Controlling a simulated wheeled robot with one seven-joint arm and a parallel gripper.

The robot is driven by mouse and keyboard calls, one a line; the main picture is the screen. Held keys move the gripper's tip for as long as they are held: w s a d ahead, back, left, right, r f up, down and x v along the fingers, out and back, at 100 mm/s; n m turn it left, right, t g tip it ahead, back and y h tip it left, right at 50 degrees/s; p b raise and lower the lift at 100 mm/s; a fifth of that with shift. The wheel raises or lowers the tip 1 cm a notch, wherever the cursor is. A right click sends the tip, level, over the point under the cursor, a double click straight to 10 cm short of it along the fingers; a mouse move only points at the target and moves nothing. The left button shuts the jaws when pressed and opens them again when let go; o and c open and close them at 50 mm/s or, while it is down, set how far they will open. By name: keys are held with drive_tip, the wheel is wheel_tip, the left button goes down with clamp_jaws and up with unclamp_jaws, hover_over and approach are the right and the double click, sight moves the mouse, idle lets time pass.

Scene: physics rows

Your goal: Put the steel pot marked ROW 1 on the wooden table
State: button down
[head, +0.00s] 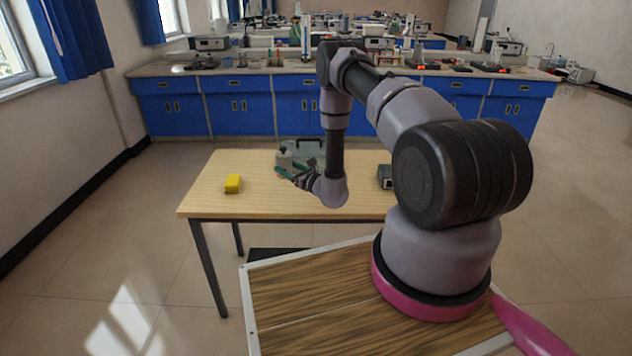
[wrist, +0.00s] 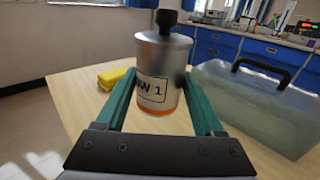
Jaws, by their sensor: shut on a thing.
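The steel pot (wrist: 160,75) is a grey metal cylinder with a dark knob on top, an orange band at its base and a label whose visible part reads "W 1". My gripper (wrist: 160,105) has its green fingers on either side of the pot and is shut on it. The pot is upright. In the head view the pot (head: 284,159) and my gripper (head: 288,173) are over the far middle part of the wooden table (head: 215,200). I cannot tell whether the pot's base touches the tabletop.
A yellow block (head: 233,184) lies on the table to the left of the pot. A translucent greenish case with a dark handle (wrist: 250,105) stands close on the right. A dark grey box (head: 385,177) is at the table's right. Blue lab benches (head: 240,112) stand behind.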

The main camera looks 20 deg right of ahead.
wheel_tip(320, 180, down, 8)
drive_tip(key=shift+f, duration=0.1)
idle(0.4)
drive_tip(key=shift+f, duration=0.15)
unclamp_jaws()
